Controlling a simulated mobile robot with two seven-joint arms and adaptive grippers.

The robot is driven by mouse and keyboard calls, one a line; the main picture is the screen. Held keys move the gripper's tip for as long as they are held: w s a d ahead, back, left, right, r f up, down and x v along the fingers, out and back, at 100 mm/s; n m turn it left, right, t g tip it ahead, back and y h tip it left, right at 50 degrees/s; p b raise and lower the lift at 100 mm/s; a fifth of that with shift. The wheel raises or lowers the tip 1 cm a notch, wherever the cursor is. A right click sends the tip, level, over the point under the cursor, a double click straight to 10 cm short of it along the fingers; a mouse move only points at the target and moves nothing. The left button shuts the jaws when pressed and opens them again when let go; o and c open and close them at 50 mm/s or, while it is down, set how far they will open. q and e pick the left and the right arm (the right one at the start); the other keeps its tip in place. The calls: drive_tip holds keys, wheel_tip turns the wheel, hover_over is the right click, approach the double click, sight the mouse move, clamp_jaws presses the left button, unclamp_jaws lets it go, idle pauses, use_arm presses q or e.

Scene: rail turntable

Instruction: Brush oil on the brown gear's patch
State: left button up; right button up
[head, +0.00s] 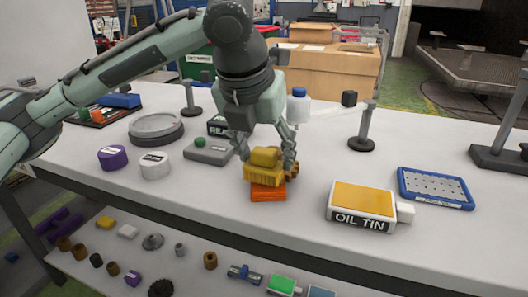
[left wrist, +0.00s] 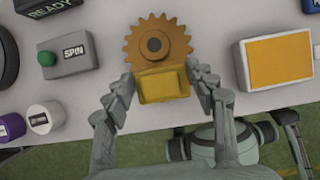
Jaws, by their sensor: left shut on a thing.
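My left gripper (head: 264,156) points down over the near part of the table, its fingers on both sides of a yellow block-like brush (head: 262,175). In the left wrist view the left gripper (left wrist: 163,92) is shut on the brush's yellow block (left wrist: 163,86). An orange ribbed part (head: 268,192) shows just below it. The brown gear (left wrist: 157,45) lies directly beyond the block, which overlaps its near edge; in the head view only a bit of it shows. I cannot tell whether they touch. The patch cannot be made out. The oil tin (head: 362,201) lies to the right. My right gripper is not in view.
A box with a green button (head: 208,151), marked SPIN in the wrist view, is left of the gripper. A grey round turntable (head: 156,128), purple (head: 112,157) and white (head: 155,165) cylinders stand farther left. A blue perforated tray (head: 435,187) is at right. Small parts fill the lower shelf.

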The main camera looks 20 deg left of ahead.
use_arm(q)
drive_tip(key=shift+w, duration=0.25)
drive_tip(key=shift+s, duration=0.2)
drive_tip(key=shift+s, duration=0.25)
idle(0.3)
drive_tip(key=shift+r, duration=3.55)
drive_tip(key=shift+f, duration=0.1)
